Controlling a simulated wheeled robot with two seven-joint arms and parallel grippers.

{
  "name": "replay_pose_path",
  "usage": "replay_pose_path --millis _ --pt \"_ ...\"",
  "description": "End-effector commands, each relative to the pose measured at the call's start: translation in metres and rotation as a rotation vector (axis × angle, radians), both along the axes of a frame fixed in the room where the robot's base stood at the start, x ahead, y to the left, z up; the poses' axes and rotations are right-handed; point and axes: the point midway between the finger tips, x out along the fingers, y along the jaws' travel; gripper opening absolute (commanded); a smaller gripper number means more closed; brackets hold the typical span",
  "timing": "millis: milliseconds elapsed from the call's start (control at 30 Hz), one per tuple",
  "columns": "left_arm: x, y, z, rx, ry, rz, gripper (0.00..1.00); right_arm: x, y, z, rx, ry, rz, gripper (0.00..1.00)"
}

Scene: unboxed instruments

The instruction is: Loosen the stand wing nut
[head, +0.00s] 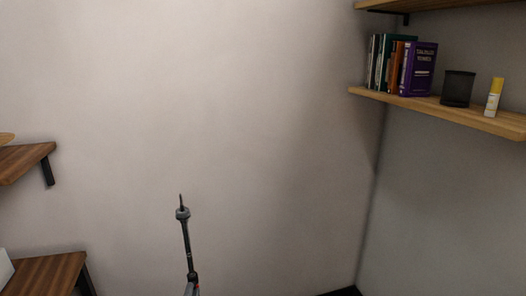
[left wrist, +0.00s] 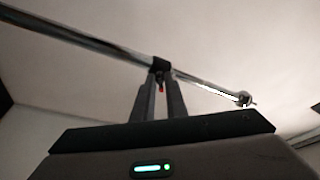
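The stand shows in the head view as a thin dark upright pole (head: 186,243) with a small round fitting and a spike on top. In the left wrist view its shiny pole (left wrist: 80,36) runs diagonally, with a black collar (left wrist: 160,64) near the middle. A small red part, seemingly the wing nut (left wrist: 160,88), sits at the collar. My left gripper (left wrist: 160,80) is at the collar, its two fingers close together on either side of the red part; they look shut on it. My right gripper is out of view.
A wooden shelf (head: 440,106) at upper right holds several books (head: 400,66), a dark cup (head: 458,88) and a yellow-and-white tube (head: 493,97). Wooden shelves or tables (head: 45,272) stand at the left edge. The wall around the stand is bare.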

Motion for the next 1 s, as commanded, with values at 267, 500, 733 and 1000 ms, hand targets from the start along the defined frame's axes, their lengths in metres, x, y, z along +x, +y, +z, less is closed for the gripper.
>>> replay_pose_path --millis 267,500,733,1000 --pt "0.000 0.000 0.000 0.000 0.001 -0.001 0.00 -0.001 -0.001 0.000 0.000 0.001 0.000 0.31" --pt "0.000 -0.002 -0.005 -0.091 -0.026 0.000 0.00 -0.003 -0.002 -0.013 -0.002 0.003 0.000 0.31" --pt "0.001 -0.004 -0.006 -0.323 -0.094 0.000 0.00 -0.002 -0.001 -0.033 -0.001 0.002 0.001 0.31" --pt "0.001 -0.003 -0.002 -0.326 -0.094 -0.001 0.30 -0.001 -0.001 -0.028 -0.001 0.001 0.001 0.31"
